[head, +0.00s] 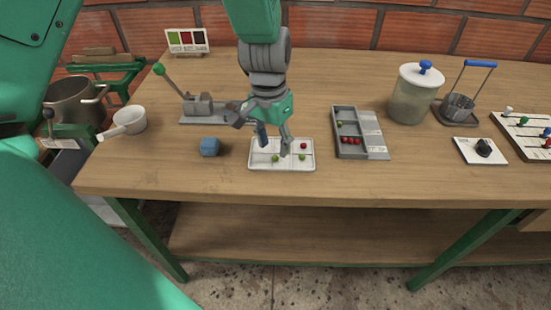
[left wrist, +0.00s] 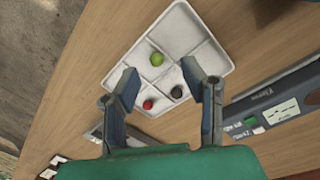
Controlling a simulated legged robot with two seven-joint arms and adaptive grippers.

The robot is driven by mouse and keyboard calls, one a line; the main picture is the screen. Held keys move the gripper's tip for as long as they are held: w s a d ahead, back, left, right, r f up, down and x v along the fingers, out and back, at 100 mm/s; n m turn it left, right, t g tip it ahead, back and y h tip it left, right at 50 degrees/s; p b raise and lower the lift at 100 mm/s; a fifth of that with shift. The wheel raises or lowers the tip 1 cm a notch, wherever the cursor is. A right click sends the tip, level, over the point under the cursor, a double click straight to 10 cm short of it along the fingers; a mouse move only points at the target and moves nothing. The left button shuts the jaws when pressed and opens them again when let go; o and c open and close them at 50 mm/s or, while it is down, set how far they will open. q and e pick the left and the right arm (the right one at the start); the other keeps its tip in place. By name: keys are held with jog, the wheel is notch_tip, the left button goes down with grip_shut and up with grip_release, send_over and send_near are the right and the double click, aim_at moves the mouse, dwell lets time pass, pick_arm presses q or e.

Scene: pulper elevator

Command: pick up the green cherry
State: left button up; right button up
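A white divided tray (head: 252,164) lies near the front edge of the table. In the head view it holds a green cherry (head: 275,158), another green cherry (head: 302,157) and a red cherry (head: 304,146). My left gripper (head: 273,148) points down over the tray, open and empty. In the left wrist view a green cherry (left wrist: 157,59) lies in a compartment, just beyond the gap between my open fingers (left wrist: 160,76). A red cherry (left wrist: 148,104) and a dark cherry (left wrist: 176,92) lie nearer. I see only one green cherry there. My right gripper is not in view.
A grey divided box (head: 350,157) with red and green cherries stands right of the tray. A blue cube (head: 209,147) is to its left. A grey lever device (head: 200,106) stands behind. A lidded jar (head: 413,98) stands farther right.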

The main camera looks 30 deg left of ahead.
aim_at(275, 156)
pick_arm(q)
notch_tip(275, 156, down, 3)
jog(key=shift+d, duration=0.15)
jog(key=shift+s+d, duration=0.1)
jog(key=shift+d, duration=0.2)
jog(key=c, duration=0.3)
jog(key=shift+a, duration=0.2)
jog(key=c, duration=0.4)
jog(key=shift+c, duration=0.2)
